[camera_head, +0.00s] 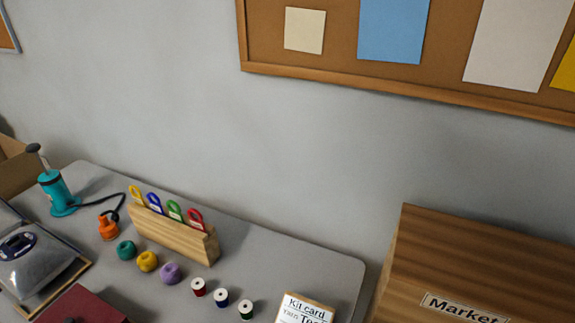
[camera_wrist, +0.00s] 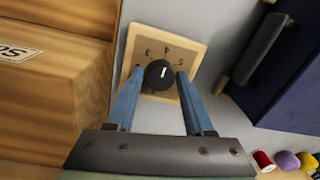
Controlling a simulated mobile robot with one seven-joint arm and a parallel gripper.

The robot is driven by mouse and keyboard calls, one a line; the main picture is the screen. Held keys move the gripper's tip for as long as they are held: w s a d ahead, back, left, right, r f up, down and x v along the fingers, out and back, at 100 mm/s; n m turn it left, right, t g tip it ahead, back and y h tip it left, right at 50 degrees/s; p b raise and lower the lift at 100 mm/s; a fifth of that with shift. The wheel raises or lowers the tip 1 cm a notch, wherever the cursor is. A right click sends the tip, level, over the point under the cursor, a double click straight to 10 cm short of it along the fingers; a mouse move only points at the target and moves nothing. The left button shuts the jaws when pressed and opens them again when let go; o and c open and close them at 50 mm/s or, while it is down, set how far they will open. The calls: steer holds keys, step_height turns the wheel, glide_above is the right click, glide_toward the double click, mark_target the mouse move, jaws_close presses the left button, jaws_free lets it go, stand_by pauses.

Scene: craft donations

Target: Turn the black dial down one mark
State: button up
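The black dial (camera_wrist: 155,80) is round with a short white mark, and sits on a tan square plate (camera_wrist: 191,28) in the wrist view. My gripper (camera_wrist: 160,73) has two blue fingers reaching toward the plate, one on each side of the dial. The fingers are apart, with the dial between their tips; I see no clear contact. The head view shows neither the dial nor my gripper.
A wooden box labelled Market (camera_head: 465,308) stands at the right in the head view. A grey table (camera_head: 312,262) holds thread spools, yarn balls and a wooden rack (camera_head: 172,236) of coloured loops. In the wrist view a dark blue object with a bar handle (camera_wrist: 262,45) is right of the dial.

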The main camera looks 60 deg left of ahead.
jaws_close()
steer(key=shift+r+n+p, duration=0.1)
steer(key=shift+n+p, duration=0.2)
steer(key=shift+r+n+p, duration=0.1)
steer(key=shift+n+p, duration=0.35)
steer(key=shift+n, duration=0.15)
steer(key=shift+a+n+p, duration=0.1)
steer(key=shift+n+p, duration=0.6)
steer(key=shift+n, duration=0.5)
steer(key=shift+w+n+h+p, duration=0.1)
steer(key=shift+n+h+p, duration=0.2)
steer(key=shift+n+p, duration=1.3)
steer(key=shift+n+b, duration=0.65)
steer(key=shift+n, duration=0.15)
steer(key=shift+o, duration=2.3)
jaws_free()
